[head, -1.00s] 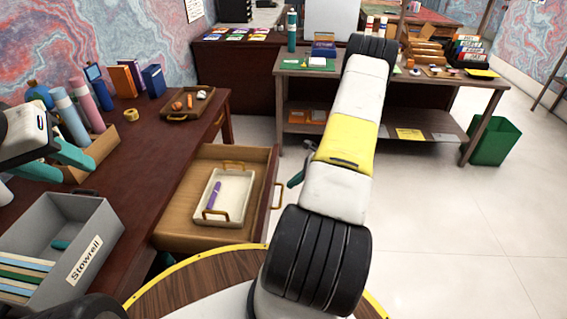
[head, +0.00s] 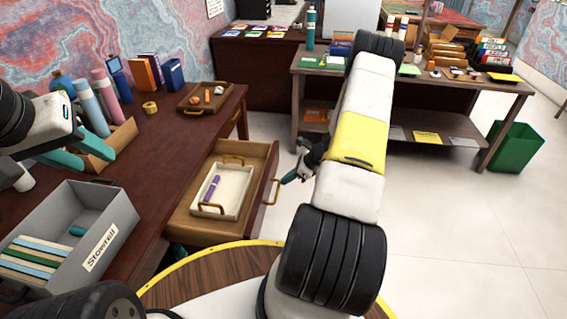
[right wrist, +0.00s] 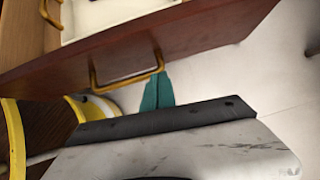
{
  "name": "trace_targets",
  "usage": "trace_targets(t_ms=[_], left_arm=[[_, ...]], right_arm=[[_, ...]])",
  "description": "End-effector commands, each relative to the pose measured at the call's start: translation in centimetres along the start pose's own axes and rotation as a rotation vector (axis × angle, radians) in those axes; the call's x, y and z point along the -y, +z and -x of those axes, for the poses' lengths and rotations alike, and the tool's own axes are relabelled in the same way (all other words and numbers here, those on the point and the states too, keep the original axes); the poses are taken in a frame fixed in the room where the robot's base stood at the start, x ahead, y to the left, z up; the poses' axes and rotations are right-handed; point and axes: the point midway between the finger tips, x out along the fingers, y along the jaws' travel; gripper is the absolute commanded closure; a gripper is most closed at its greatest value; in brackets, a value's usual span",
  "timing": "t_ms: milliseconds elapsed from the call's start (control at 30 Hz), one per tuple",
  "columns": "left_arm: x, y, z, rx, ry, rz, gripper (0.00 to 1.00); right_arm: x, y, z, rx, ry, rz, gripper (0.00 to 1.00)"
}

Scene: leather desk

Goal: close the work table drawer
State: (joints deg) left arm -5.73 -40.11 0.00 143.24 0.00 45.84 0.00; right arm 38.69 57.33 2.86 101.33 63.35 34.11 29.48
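The work table (head: 140,155) is dark brown wood on the left. Its drawer (head: 183,218) stands partly open toward the right, with a brass handle (head: 276,191) on its front. The handle also shows in the right wrist view (right wrist: 125,79). My right gripper (head: 287,179) is outside the drawer front, by the handle. In the right wrist view its teal fingers (right wrist: 157,88) are together, with their tips at one end of the handle; nothing shows between them. My left gripper (head: 82,158) is open and empty above the table, its fingers apart.
A cream tray (head: 236,180) with a purple marker (head: 212,187) lies in the drawer. A grey bin (head: 110,215), bottles (head: 86,102) and a wooden tray (head: 190,106) stand on the table. Floor (head: 440,220) to the right is clear up to a green bin (head: 515,146).

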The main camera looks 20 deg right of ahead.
Motion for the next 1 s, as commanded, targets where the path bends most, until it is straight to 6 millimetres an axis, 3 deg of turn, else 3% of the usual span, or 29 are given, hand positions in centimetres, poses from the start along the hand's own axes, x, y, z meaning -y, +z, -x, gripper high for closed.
trace_targets(t_ms=[600, 1000], left_arm=[[0.0, 0.0, 0.0, 0.0, 0.0, 0.0, 0.6], [0.0, 0.0, 0.0, 0.0, 0.0, 0.0, 0.6]], right_arm=[[-1.6, 13.4, -11.2, 0.001, 0.003, 0.004, 1.0], [-2.2, 20.0, -16.8, -0.001, 0.0, 0.004, 1.0]])
